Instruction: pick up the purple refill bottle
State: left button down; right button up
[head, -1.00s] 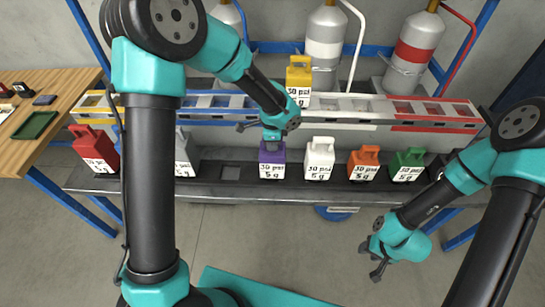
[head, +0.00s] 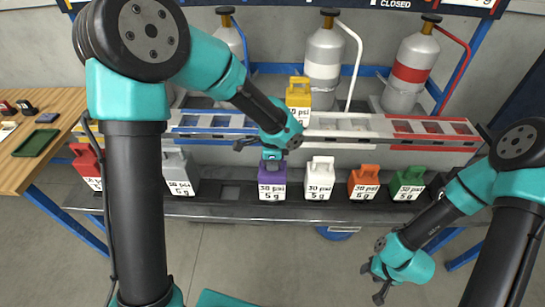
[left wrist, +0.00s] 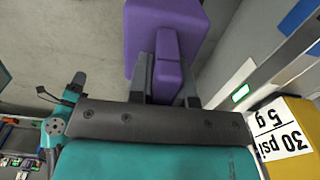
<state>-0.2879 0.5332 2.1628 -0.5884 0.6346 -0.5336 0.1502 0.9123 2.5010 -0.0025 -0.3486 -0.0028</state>
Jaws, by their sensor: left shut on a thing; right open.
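The purple refill bottle (head: 271,184), labelled 30 psi 5 g, is upright at the dark lower shelf, between an empty spot and the white bottle. My left gripper (head: 271,158) comes down on it from above. In the left wrist view the gripper (left wrist: 166,78) is shut on the handle of the purple bottle (left wrist: 160,22), a finger on each side. I cannot tell whether its base is clear of the shelf. My right gripper (head: 372,283) is open and empty, in front of the shelf at the lower right.
White (head: 319,178), orange (head: 363,178) and green (head: 407,183) bottles stand to the right; grey (head: 180,172) and red (head: 88,163) ones to the left. A yellow bottle (head: 298,93) sits on the coloured rail (head: 345,122) behind. Gas cylinders (head: 324,60) stand at the back.

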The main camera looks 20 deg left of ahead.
pick_arm(q)
jog(key=s+d+r, duration=0.1)
jog(key=s+d, duration=0.2)
jog(key=s, duration=0.9)
jog(key=shift+d+r, duration=0.15)
jog(key=shift+d, duration=0.2)
jog(key=shift+s, duration=0.1)
